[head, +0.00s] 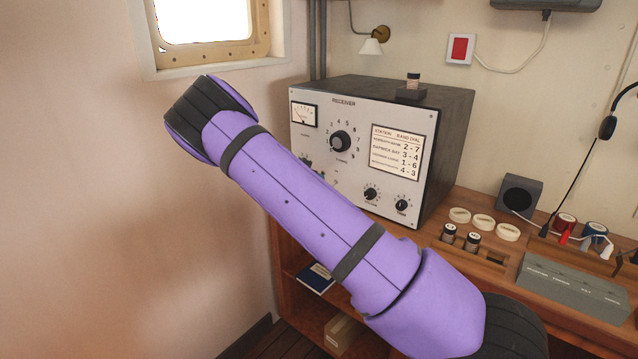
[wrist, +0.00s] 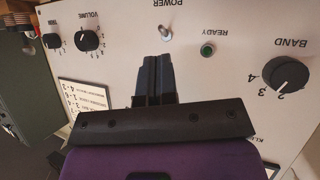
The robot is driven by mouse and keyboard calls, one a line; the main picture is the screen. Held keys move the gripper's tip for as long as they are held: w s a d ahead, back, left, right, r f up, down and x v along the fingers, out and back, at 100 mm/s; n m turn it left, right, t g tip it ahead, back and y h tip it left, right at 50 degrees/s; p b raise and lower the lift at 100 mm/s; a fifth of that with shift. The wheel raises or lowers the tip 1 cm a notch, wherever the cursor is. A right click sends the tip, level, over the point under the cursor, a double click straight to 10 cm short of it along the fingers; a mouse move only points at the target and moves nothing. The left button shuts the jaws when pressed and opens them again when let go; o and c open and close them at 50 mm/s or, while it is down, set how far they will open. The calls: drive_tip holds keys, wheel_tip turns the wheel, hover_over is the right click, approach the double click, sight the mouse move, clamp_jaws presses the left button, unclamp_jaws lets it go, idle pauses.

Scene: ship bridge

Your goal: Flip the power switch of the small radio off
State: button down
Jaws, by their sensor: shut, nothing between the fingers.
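The radio (head: 365,175) is a grey-faced box marked RECEIVER, standing on the wooden desk against the wall. Its panel fills most of the wrist view (wrist: 235,75), upside down. The power switch (wrist: 165,28) is a small metal toggle by the POWER label; its lever points to the picture's top, toward that label. My gripper (wrist: 155,62) is shut and empty, its tips just below the toggle in the wrist view, with a small gap in the picture. Touch and depth cannot be told. In the head view my purple arm hides the switch and my fingers.
A green READY lamp (wrist: 208,49) and the BAND knob (wrist: 287,75) lie right of the toggle; the VOLUME knob (wrist: 89,40) lies left. Jars, lids and a grey box (head: 570,290) crowd the desk at right.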

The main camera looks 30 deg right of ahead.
drive_tip(key=a+f+v, duration=0.1)
drive_tip(key=f+v, duration=0.1)
drive_tip(key=v, duration=0.8)
drive_tip(key=shift+s+r, duration=0.15)
